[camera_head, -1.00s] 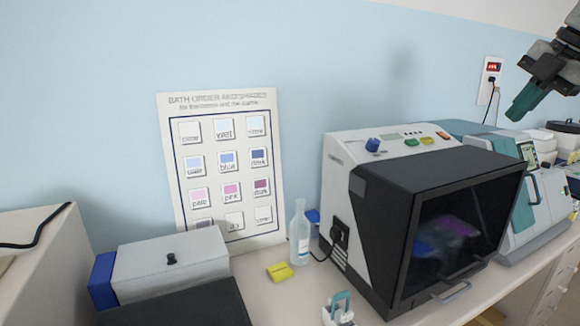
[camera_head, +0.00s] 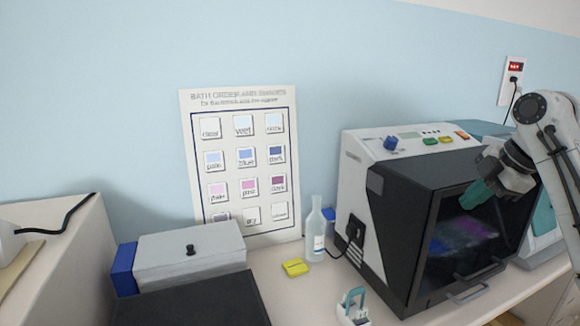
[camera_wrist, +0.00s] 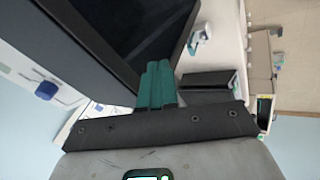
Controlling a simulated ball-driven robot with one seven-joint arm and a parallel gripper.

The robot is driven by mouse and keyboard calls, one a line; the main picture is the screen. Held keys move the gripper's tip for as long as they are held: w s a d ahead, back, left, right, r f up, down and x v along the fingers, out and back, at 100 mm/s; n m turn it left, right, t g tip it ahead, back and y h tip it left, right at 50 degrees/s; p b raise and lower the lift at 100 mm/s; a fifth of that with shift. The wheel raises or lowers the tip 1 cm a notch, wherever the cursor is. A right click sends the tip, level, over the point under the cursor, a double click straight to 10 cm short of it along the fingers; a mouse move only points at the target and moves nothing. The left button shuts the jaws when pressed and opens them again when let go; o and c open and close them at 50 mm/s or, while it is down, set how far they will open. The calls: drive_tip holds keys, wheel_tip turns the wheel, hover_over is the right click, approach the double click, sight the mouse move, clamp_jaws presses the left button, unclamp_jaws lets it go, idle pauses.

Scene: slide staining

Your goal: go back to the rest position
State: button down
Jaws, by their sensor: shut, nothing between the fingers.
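My gripper (camera_head: 478,194) is at the right of the head view, in front of the dark glass front of the staining machine (camera_head: 405,245). Its teal fingers are together with nothing between them. In the wrist view the teal fingers (camera_wrist: 156,86) are also closed and empty, with the machine's dark front (camera_wrist: 125,40) beyond them to the left. I cannot tell whether the fingers touch the machine. My arm comes in from the right edge and hides part of the device behind it.
A clear bottle (camera_head: 315,235) and a yellow block (camera_head: 295,267) stand left of the machine. A small teal-and-white holder (camera_head: 352,306) is at the bench's front. A grey box (camera_head: 190,256) is at left. A chart (camera_head: 242,236) leans on the wall. A wall socket (camera_head: 512,78) has a cord.

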drive_tip(key=s+a+f+m, duration=0.25)
drive_tip(key=a+f, duration=0.25)
drive_tip(key=f, duration=0.5)
drive_tip(key=s+a+f+m, duration=0.2)
drive_tip(key=a+f+m, duration=0.15)
drive_tip(key=f, duration=0.65)
drive_tip(key=s+a+f+m+g+b, duration=0.1)
drive_tip(key=s+a+f+m, duration=0.35)
drive_tip(key=s+f, duration=0.75)
drive_tip(key=s+a+f+m+g+b, duration=0.15)
drive_tip(key=s+f+m, duration=0.25)
drive_tip(key=s+f, duration=0.75)
drive_tip(key=s+d+m+h, duration=0.1)
drive_tip(key=s+d+m, duration=0.1)
drive_tip(key=s, duration=0.7)
drive_tip(key=s+d+m+g+h, duration=0.1)
drive_tip(key=s+m+h, duration=0.1)
drive_tip(key=s, duration=0.6)
drive_tip(key=shift+s+d+f+m, duration=0.2)
drive_tip(key=shift+s+d+m, duration=0.15)
drive_tip(key=shift+s, duration=0.05)
